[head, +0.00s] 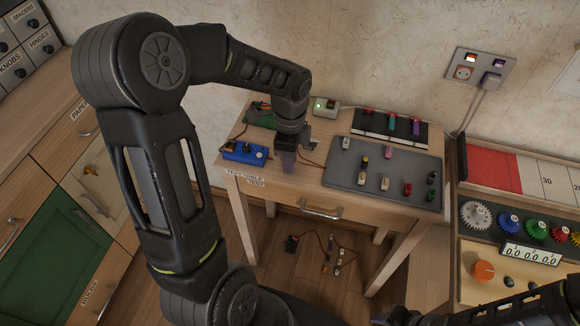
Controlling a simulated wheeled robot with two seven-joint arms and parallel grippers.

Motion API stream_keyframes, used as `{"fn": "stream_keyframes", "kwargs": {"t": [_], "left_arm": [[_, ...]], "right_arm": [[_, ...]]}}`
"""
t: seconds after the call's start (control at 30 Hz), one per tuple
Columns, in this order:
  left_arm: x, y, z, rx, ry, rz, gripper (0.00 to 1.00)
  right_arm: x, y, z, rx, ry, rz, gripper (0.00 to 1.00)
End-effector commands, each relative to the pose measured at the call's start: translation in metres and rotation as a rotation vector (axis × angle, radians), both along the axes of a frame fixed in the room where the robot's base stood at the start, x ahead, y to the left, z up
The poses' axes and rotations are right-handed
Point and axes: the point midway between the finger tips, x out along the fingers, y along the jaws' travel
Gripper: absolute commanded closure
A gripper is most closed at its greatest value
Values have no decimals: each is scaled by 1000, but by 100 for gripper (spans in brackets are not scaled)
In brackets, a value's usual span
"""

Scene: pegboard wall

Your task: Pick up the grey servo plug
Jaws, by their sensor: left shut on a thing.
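My left gripper (288,162) points down over the left part of the small wooden table, just right of the blue box. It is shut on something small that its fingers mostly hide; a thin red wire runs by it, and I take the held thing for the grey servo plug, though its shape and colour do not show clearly.
A grey mat (340,178) with several small coloured parts lies right of the gripper. Behind it stands a dark rack (391,127) with coloured pieces. A green board (258,117) and a pale box with a green light (326,107) are at the back. Wired parts lie on the floor below.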

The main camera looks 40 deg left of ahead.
Motion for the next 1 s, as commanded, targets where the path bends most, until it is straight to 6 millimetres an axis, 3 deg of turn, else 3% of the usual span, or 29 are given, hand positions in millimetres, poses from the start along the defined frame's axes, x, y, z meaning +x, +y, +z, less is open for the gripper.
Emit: {"fn": "stream_keyframes", "kwargs": {"t": [0.47,0.83,1.0], "left_arm": [[1,0,9,1,-3,0,100],[1,0,75,1,-5,0,100],[1,0,96,0,-2,0,100]], "right_arm": [[0,0,0,0,0,0,64],[0,0,-3,0,0,0,64],[0,0,-4,0,0,0,64]]}}
